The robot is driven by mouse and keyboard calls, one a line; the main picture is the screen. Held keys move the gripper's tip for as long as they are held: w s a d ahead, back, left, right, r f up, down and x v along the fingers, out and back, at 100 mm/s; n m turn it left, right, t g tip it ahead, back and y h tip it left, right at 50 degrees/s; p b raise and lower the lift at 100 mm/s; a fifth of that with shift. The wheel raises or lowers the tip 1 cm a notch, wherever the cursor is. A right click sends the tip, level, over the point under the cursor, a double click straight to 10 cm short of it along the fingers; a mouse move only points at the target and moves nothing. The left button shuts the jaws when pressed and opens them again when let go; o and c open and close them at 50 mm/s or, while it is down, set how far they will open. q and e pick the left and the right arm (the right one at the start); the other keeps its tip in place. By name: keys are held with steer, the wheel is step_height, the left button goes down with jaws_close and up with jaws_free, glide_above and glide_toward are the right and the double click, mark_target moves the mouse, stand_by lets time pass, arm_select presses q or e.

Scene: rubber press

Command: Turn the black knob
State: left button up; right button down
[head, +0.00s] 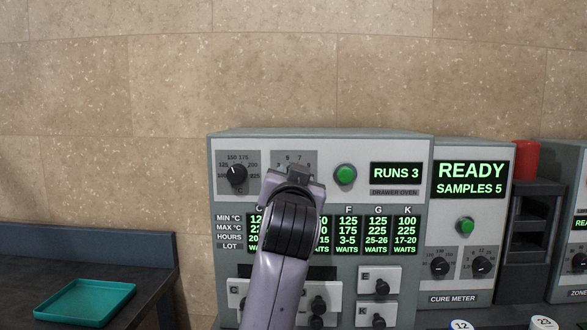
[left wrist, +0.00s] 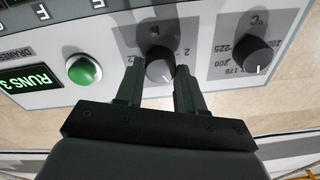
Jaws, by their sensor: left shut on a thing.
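The drawer oven panel (head: 270,146) carries two black knobs. The left knob, with a temperature dial (head: 237,175), is clear in the head view. It also shows at the right of the left wrist view (left wrist: 253,55), marked in °C. The second black knob (left wrist: 160,66), on a dial with small numbers, sits between the fingers of my left gripper (left wrist: 158,78). The gripper is shut on this knob. In the head view my left gripper (head: 293,178) covers this knob, and only the top of its dial shows. My right gripper is not in view.
A green button (head: 345,174) and a RUNS 3 display (head: 396,173) are right of the gripped knob. Small drawers with black knobs (head: 381,287) lie below. The cure meter (head: 466,222) stands at right. A teal tray (head: 85,302) lies at left.

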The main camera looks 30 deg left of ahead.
arm_select(q)
steer(key=shift+f+m+p, duration=0.15)
steer(key=shift+m+p, duration=0.2)
steer(key=shift+m, duration=0.25)
steer(key=o, duration=1)
steer(key=shift+o, duration=0.2)
steer(key=b+v, duration=0.1)
steer(key=v, duration=0.6)
steer(key=shift+s, duration=0.1)
